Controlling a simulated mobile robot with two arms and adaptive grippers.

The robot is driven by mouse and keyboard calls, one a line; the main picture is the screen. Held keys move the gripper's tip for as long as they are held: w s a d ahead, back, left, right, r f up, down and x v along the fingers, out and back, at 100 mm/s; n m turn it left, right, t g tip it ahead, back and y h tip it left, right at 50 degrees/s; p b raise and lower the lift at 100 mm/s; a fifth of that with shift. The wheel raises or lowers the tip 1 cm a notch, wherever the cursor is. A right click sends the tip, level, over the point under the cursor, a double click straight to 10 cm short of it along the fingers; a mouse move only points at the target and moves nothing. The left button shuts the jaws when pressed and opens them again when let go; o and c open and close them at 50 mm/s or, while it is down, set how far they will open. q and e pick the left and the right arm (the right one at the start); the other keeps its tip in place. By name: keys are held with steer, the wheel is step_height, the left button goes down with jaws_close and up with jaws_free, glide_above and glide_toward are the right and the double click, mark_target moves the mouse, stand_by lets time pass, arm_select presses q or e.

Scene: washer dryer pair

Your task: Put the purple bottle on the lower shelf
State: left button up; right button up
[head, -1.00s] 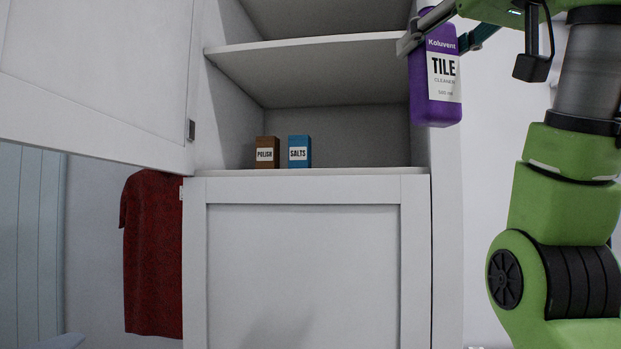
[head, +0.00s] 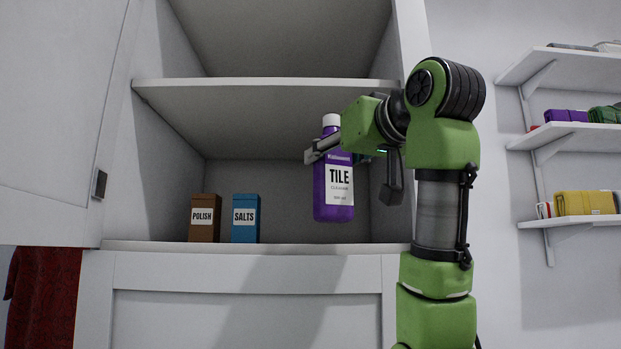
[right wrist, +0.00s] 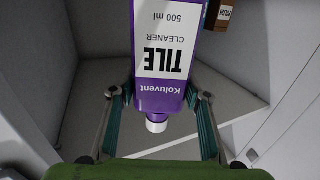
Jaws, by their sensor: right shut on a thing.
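The purple bottle (head: 333,206), with a white cap and a TILE label, is upright at the right side of the cabinet's lower compartment. My right gripper (head: 338,150) is shut on it near its neck. The bottle's base appears a little above the lower shelf (head: 290,247) in the head view. In the right wrist view the bottle (right wrist: 165,60) sits between the two fingers of my right gripper (right wrist: 160,100). My left gripper is not in view.
A brown POLISH box (head: 205,218) and a blue SALTS box (head: 245,218) stand on the lower shelf, left of the bottle. The upper shelf (head: 260,84) is above. The open cabinet door (head: 50,120) is at left. Wall shelves (head: 570,135) hold folded cloths at right.

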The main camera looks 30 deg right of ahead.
mark_target(316, 164)
arm_select(q)
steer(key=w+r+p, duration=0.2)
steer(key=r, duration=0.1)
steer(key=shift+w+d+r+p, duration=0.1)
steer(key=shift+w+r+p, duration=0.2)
steer(key=shift+p, duration=0.1)
arm_select(e)
steer(key=w+f, duration=0.1)
steer(key=w, duration=0.1)
steer(key=w+d+f, duration=0.1)
steer(key=w, duration=0.2)
steer(key=w+f, duration=0.1)
steer(key=w, duration=0.2)
steer(key=shift+d+f, duration=0.15)
steer(key=shift+s+f, duration=0.1)
steer(key=shift+f, duration=0.05)
steer(key=o, duration=1.5)
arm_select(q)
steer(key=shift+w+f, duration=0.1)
arm_select(e)
steer(key=shift+o, duration=0.2)
